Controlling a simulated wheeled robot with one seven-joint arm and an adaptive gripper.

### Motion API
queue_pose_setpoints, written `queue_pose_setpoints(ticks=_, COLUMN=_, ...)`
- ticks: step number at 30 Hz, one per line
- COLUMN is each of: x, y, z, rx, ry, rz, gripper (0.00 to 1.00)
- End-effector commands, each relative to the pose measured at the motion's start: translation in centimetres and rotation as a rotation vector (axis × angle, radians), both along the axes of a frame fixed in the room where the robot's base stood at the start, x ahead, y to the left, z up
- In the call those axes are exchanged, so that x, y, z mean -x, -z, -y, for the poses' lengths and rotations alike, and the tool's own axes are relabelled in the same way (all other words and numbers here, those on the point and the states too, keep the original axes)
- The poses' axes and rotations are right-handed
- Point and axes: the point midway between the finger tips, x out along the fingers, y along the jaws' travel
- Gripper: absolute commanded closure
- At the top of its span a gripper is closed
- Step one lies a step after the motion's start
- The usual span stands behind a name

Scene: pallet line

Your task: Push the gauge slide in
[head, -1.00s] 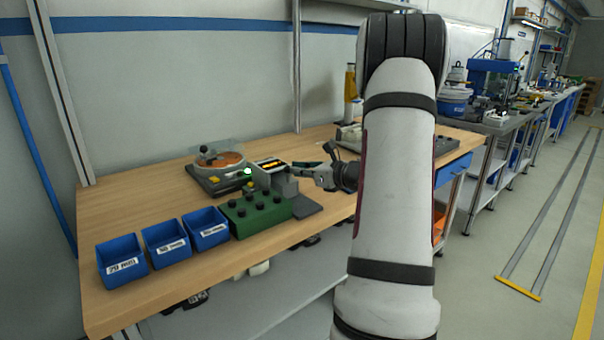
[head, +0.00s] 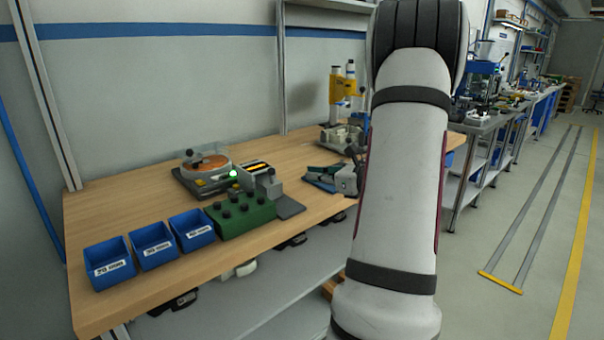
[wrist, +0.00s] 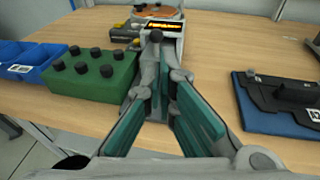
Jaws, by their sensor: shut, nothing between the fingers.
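The gauge fixture stands on the bench in the head view, with a striped yellow-and-black panel (head: 258,167) and a grey block (head: 270,186) at its right end. A small lamp (head: 233,174) beside the panel glows green. The panel also shows at the top of the wrist view (wrist: 162,25), with a dark round knob (wrist: 156,36) in front of it. Which part is the slide, and how far in it sits, I cannot tell. My gripper (head: 318,174) is shut and empty, to the right of the fixture and apart from it. Its teal-padded fingers fill the middle of the wrist view.
A green box with black knobs (head: 240,214) stands in front of the fixture, with blue bins (head: 155,246) to its left. A dial unit (head: 208,164) sits behind. A blue mat with a black tool (wrist: 285,98) lies to my right. Bare wood lies between.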

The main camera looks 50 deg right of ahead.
Motion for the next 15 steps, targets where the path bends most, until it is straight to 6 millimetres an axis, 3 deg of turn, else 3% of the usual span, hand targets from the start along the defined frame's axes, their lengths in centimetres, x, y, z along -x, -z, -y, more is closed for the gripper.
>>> queue_pose_setpoints(ticks=6, x=1.9, y=-0.4, z=-0.1, rx=0.0, ry=0.0, rz=0.0, gripper=1.0)
queue_pose_setpoints(ticks=15, x=2.1, y=-0.4, z=-0.1, rx=0.0, ry=0.0, rz=0.0, gripper=1.0)
